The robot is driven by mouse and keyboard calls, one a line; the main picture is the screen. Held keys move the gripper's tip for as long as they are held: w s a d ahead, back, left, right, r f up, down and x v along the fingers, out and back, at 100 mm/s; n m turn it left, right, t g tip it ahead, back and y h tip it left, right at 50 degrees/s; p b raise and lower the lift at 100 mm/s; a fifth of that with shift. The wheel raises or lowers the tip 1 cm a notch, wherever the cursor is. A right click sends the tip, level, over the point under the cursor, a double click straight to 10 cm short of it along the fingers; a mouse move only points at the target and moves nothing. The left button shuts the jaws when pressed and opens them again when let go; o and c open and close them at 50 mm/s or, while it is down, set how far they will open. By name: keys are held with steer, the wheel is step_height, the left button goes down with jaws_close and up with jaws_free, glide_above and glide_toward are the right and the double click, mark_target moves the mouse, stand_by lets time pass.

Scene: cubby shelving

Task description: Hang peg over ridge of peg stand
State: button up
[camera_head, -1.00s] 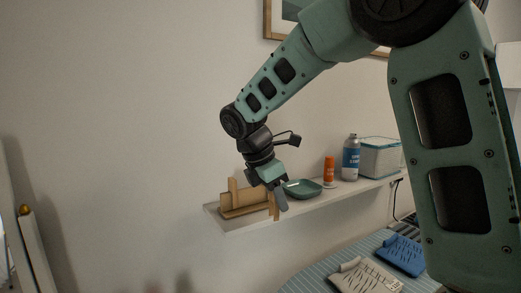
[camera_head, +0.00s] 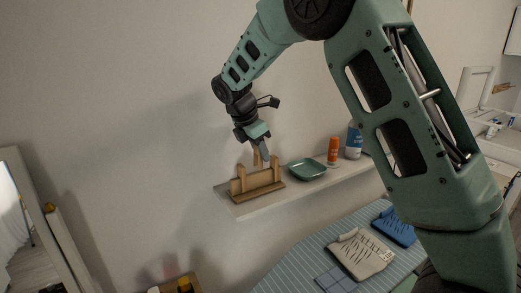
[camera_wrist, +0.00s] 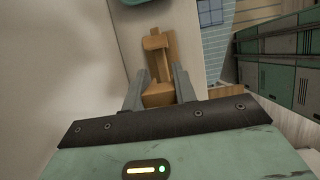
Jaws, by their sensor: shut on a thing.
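The wooden peg stand (camera_head: 257,186) stands on the white wall shelf, a long base with uprights and a crosswise ridge. It also shows in the wrist view (camera_wrist: 162,62), beyond the fingers. My gripper (camera_head: 263,157) is just above the stand, pointing down. It is shut on the small wooden peg (camera_wrist: 158,94), which shows between the two grey fingers in the wrist view. In the head view the peg (camera_head: 256,157) is partly hidden by the fingers. I cannot tell whether the peg touches the stand.
A green dish (camera_head: 307,169), an orange bottle (camera_head: 333,150) and a blue and white bottle (camera_head: 354,140) stand right of the stand on the shelf (camera_head: 275,202). Below is a striped surface with folded cloths (camera_head: 362,254). The wall is close behind.

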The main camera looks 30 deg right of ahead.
mark_target(262, 171)
steer(key=shift+p, duration=0.3)
steer(key=shift+f+b, duration=1.4)
steer(key=shift+f, duration=1.4)
steer(key=o, duration=1)
steer(key=shift+r, duration=0.1)
steer(key=b+v, duration=0.4)
steer(key=v, duration=1.3)
steer(key=shift+r, duration=0.2)
steer(key=shift+f, duration=0.1)
